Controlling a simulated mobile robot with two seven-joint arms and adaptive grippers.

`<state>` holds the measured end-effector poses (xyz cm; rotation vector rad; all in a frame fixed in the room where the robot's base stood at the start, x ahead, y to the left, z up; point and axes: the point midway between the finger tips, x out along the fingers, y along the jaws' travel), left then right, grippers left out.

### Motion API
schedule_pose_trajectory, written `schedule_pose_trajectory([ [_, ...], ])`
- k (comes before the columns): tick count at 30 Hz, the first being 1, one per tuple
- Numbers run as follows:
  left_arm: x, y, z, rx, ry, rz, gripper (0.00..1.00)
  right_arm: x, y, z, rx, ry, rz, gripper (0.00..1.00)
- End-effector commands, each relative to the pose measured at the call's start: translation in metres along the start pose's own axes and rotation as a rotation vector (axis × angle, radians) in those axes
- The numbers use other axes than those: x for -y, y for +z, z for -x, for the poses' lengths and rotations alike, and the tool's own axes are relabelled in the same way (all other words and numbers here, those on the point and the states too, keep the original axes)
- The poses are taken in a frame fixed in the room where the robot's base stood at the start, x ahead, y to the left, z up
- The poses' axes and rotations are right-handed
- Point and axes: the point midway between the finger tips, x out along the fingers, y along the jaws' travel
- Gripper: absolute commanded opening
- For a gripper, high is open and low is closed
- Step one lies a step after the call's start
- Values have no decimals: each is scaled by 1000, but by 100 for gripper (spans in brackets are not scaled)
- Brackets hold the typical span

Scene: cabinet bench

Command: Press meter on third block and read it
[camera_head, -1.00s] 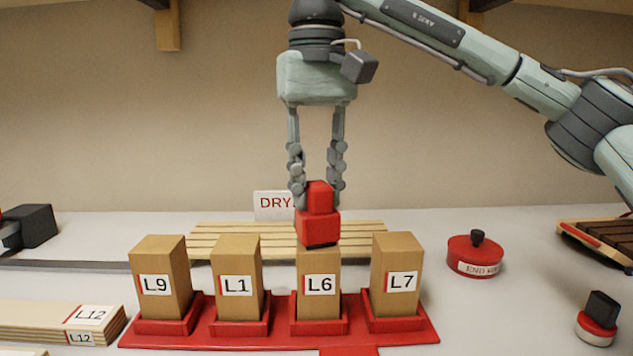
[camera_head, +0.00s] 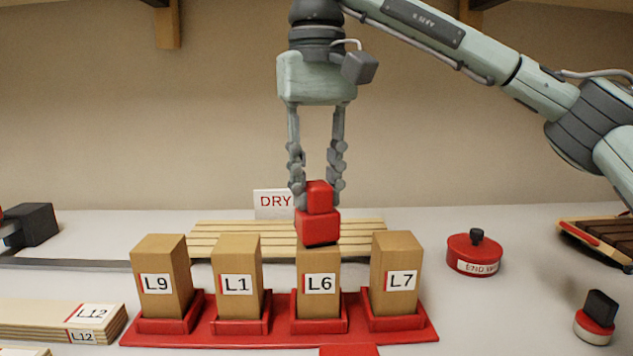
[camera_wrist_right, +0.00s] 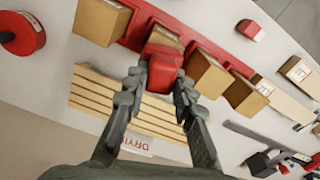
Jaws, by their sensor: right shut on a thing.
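My right gripper (camera_head: 318,188) is shut on the red meter (camera_head: 318,228) and points straight down. The meter is a red block with a smaller red grip on top. It sits at the top of the block L6 (camera_head: 319,270), third from the left; it also shows in the right wrist view (camera_wrist_right: 163,68). Blocks L9 (camera_head: 163,265), L1 (camera_head: 237,265) and L7 (camera_head: 397,262) stand upright in the same red rack (camera_head: 240,334). No reading on the meter is visible. My left gripper is not in view.
A slatted wooden rack (camera_head: 215,235) with a DRY sign (camera_head: 271,203) lies behind the blocks. A red round END tin (camera_head: 474,252) is at right, with a small black-handled stamp (camera_head: 598,315) nearer. L12 boards (camera_head: 60,318) lie at left.

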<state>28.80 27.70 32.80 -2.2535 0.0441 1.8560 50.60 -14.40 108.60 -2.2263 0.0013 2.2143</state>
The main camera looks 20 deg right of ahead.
Motion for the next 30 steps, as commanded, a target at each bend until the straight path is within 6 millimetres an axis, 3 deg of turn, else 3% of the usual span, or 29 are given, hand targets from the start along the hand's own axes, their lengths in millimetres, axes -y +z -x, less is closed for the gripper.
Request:
schedule_pose_trajectory([
  [5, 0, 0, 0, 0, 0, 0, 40, 0, 0, 1, 4, 3, 1, 0],
  [30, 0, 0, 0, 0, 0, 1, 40, 0, 0, 67, 0, 1, 0, 0],
])
